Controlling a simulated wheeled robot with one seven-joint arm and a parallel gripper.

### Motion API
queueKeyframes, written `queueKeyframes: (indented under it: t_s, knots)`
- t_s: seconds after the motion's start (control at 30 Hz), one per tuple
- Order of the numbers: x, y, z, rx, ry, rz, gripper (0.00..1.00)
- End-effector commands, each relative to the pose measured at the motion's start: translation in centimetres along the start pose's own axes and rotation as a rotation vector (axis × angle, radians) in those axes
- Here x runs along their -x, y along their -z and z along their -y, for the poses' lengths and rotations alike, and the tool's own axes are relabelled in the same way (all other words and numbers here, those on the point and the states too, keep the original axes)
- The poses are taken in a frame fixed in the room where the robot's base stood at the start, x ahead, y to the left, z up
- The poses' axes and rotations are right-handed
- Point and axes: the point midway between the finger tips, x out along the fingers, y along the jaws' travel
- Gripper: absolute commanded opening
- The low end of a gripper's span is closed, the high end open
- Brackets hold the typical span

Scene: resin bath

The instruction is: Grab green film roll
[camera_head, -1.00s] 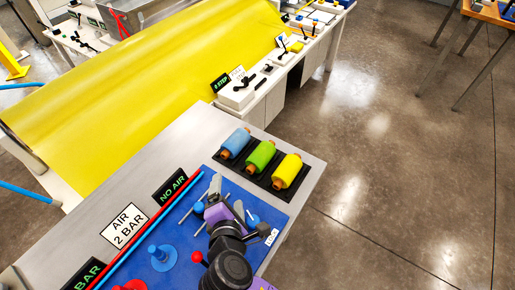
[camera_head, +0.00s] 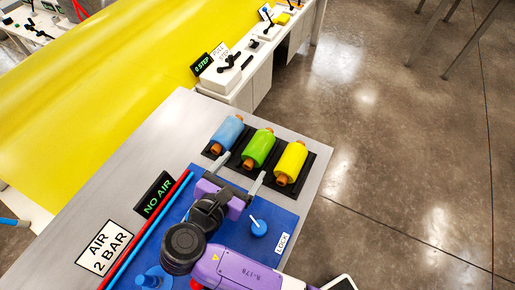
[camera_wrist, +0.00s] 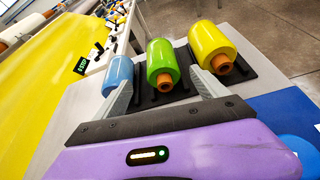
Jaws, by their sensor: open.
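The green film roll (camera_head: 259,147) lies in the middle of a black rack, between a blue roll (camera_head: 227,133) and a yellow roll (camera_head: 290,162). Orange core ends stick out of the rolls. In the wrist view the green roll (camera_wrist: 163,64) sits ahead, between the fingers. My gripper (camera_head: 240,174) is open and empty, just short of the green roll's near end. One finger points toward the gap beside the blue roll, the other toward the gap beside the yellow roll. I cannot tell whether the fingers touch the rolls.
The black rack (camera_head: 309,172) stands on a grey table (camera_head: 138,152). A blue panel (camera_head: 276,261) carries a blue knob (camera_head: 258,228), and red and blue tubes (camera_head: 162,212) run along its left. Yellow sheet (camera_head: 95,90) lies beyond. Open floor is at the right.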

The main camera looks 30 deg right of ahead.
Motion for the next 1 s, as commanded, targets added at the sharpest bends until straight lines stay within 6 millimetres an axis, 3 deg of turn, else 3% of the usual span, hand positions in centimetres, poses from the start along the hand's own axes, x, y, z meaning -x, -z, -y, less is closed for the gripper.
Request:
queueKeyframes:
  t_s: [0.63,0.93,1.0]
  knots:
    - [-7.3,-0.3,0.4,0.000,0.003,0.000,0.83]
    - [-7.8,-0.3,0.4,-0.001,0.001,-0.001,0.83]
    - [-7.8,-0.3,0.4,-0.001,0.001,-0.001,0.71]
